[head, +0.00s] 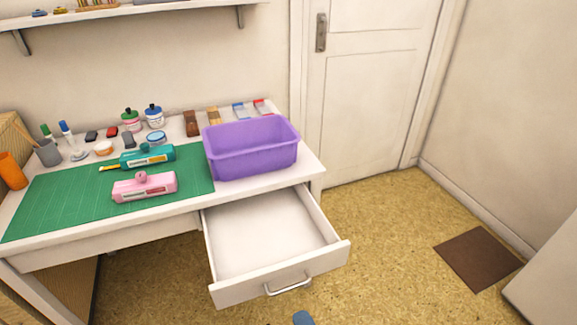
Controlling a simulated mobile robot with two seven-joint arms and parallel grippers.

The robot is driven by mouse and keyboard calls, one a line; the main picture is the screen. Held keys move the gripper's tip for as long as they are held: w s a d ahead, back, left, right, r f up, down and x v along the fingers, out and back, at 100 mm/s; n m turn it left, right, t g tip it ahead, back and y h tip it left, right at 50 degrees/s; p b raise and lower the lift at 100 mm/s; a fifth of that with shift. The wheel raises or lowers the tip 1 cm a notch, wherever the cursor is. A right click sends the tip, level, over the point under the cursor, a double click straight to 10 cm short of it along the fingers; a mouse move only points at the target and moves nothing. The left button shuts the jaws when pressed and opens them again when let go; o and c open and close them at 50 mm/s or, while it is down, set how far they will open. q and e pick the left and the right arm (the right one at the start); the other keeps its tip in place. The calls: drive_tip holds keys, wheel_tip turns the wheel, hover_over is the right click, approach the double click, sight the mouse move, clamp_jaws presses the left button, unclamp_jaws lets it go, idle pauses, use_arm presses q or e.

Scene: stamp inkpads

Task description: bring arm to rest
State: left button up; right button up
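Neither of my arms shows clearly in the head view, and I see no gripper fingers. A small blue-grey piece (303,318) pokes in at the bottom edge, and I cannot tell what it belongs to. A pink stamp-like block (144,188) and a teal one (147,158) sit on the green cutting mat (60,200). A purple bin (252,150) stands at the right end of the white desk (305,163). The desk drawer (265,240) is pulled open and looks empty.
Ink bottles (154,117), small pads and a grey cup (47,153) line the back of the desk. An orange cylinder (12,172) stands at the left. A shelf (140,12) hangs above.

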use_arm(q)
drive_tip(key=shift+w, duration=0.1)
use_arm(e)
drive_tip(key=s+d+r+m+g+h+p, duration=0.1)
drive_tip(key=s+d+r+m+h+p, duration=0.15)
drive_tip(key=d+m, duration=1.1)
use_arm(q)
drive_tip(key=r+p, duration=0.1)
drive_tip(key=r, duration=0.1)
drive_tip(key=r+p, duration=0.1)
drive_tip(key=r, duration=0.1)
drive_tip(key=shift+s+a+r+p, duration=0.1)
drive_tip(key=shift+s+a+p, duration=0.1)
drive_tip(key=shift+p, duration=0.2)
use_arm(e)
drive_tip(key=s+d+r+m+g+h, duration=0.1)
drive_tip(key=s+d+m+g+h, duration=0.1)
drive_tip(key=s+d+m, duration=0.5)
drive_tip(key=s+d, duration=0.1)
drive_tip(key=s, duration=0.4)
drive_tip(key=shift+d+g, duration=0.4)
